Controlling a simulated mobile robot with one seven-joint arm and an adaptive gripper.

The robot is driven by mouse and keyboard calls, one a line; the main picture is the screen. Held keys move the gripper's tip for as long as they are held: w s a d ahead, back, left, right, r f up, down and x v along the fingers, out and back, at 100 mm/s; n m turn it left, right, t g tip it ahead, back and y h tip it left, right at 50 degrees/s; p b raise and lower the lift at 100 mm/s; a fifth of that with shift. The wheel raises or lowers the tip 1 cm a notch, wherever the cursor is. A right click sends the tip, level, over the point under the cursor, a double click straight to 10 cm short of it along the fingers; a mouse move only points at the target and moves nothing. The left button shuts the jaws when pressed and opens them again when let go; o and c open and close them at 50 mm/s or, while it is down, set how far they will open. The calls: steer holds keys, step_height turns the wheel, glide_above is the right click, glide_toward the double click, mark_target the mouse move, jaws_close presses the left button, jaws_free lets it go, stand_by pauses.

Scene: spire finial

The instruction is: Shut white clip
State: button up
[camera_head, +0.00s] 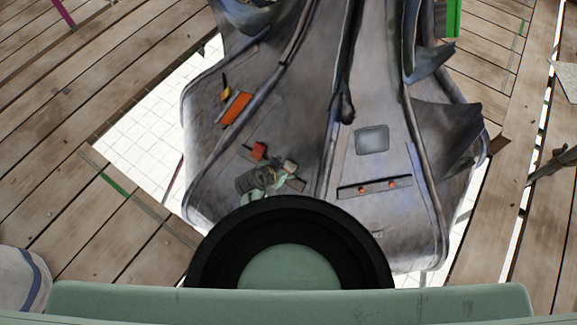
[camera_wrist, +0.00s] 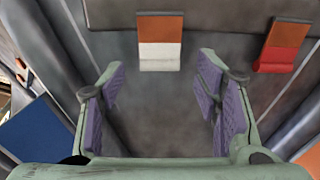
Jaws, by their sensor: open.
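The white clip (camera_wrist: 160,57) is a pale block at the lower end of an orange plate (camera_wrist: 160,28), on a grey surface in the upper middle of the wrist view. I cannot tell whether it stands open or shut. My gripper (camera_wrist: 162,75) is open, its two purple-padded fingers wide apart. The clip shows between and beyond the fingertips, with nothing held. In the head view my gripper (camera_head: 272,178) is small and partly hidden, over the lower left of the grey spire piece (camera_head: 300,120). I cannot pick out the white clip surely there.
A red clip (camera_wrist: 274,62) with its own orange plate lies to the right in the wrist view. A blue panel (camera_wrist: 38,130) is at lower left. In the head view, an orange plate (camera_head: 236,108) and a strip with orange knobs (camera_head: 374,187) sit on the grey piece, with wooden planks (camera_head: 80,80) around.

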steer(key=v, duration=0.3)
steer(key=shift+s+a+r, duration=0.1)
steer(key=shift+s+r, duration=0.05)
steer(key=shift+r, duration=0.1)
stand_by(0.4)
